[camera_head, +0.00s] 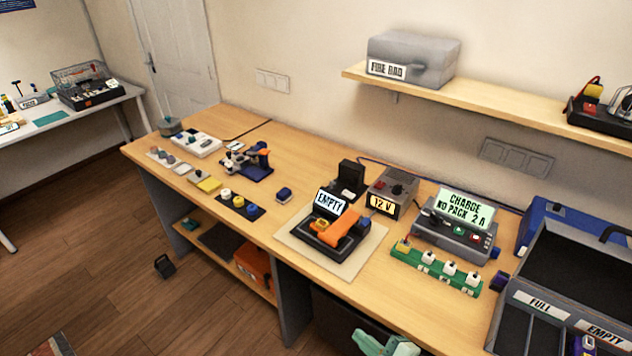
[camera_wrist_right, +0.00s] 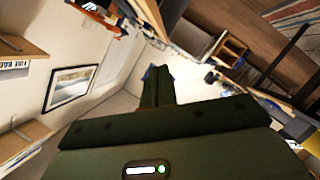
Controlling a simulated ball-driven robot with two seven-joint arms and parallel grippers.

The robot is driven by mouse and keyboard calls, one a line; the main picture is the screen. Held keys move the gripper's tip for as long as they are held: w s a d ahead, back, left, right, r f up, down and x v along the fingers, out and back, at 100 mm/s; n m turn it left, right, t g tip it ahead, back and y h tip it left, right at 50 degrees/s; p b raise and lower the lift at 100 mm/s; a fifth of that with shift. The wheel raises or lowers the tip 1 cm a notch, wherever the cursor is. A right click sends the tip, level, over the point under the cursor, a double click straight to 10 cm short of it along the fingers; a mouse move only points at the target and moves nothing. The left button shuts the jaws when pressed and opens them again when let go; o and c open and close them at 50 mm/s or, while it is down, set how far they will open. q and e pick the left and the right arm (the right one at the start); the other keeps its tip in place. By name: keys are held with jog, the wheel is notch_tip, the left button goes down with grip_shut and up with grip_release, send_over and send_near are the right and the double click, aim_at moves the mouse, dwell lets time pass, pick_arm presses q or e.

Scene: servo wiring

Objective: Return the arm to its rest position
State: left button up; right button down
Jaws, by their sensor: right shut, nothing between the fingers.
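My right gripper (camera_head: 378,342) shows at the bottom edge of the head view, in front of the bench and below its front edge. It is green, apart from everything on the bench, and holds nothing. In the right wrist view its dark green fingers (camera_wrist_right: 157,82) are together, with nothing between them. Most of my right arm is out of the head view. My left gripper is in neither view.
The wooden bench (camera_head: 285,212) carries a servo device (camera_head: 335,230) on a pale mat, a 12 V supply (camera_head: 392,190), a charger (camera_head: 455,240), a green strip (camera_head: 437,269) and an open case (camera_head: 560,315). A shelf (camera_head: 480,97) hangs above. Floor at left is mostly clear.

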jog(key=s+d+f+m+g+h+b, duration=0.25)
jog(key=s+d+f, duration=0.2)
jog(key=f, duration=0.45)
jog(key=s+d+f+m+g+h+b, duration=0.1)
jog(key=s+d+f+m+h, duration=0.25)
jog(key=d+f, duration=0.45)
jog(key=s+d+f+m+g+h+b, duration=0.1)
jog(key=s+d+f+m+g+h, duration=0.2)
jog(key=f, duration=0.8)
pick_arm(q)
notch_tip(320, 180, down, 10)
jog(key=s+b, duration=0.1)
jog(key=b, duration=0.4)
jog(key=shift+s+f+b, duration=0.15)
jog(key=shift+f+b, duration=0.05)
jog(key=shift+b, duration=0.2)
pick_arm(e)
jog(key=s+f+m+g, duration=0.2)
jog(key=s+f, duration=0.5)
jog(key=s, duration=0.5)
jog(key=s+f+m+g, duration=0.2)
jog(key=s+f, duration=0.4)
jog(key=s, duration=0.6)
jog(key=shift+s+a+f+g, duration=0.2)
jog(key=shift+s+f+g, duration=0.15)
jog(key=shift+s+f, duration=0.05)
